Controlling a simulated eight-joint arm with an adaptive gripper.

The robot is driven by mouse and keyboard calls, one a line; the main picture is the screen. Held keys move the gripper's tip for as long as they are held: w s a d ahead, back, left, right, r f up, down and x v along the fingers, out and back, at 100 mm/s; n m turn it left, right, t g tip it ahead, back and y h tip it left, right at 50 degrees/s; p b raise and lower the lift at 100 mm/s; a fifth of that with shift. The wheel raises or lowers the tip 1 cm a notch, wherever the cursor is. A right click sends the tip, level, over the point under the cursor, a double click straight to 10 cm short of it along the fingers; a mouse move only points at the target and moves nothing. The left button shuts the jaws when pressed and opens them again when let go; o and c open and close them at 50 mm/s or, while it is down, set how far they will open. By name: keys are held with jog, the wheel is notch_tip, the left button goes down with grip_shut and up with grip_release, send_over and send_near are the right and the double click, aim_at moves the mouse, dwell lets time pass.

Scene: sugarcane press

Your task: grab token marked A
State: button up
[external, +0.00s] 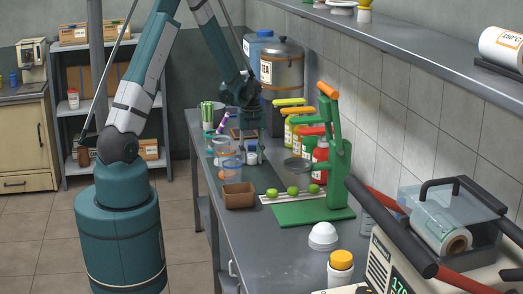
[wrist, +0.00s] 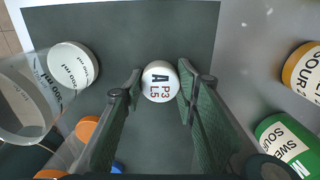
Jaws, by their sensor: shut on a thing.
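The token marked A (wrist: 158,88) is a white round piece printed "A", "P3" and "L5". In the wrist view it sits between the two dark green fingertips of my gripper (wrist: 161,79), which is shut on it. A dark mat (wrist: 130,22) lies beneath; I cannot tell whether the token touches it. In the external view my gripper (external: 248,154) is low over the middle of the counter, and the token cannot be made out there.
Clear cups (wrist: 24,104) stand close left of my gripper. Sauce bottles (wrist: 284,138) stand on the right. In the external view, a brown box (external: 238,197) and a green press (external: 332,165) with limes are nearer the camera. A tea urn (external: 283,75) stands behind.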

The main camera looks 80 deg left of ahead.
aim_at(252, 155)
jog(key=shift+r, duration=0.1)
jog(key=shift+r+p, duration=0.55)
jog(key=shift+r, duration=4.35)
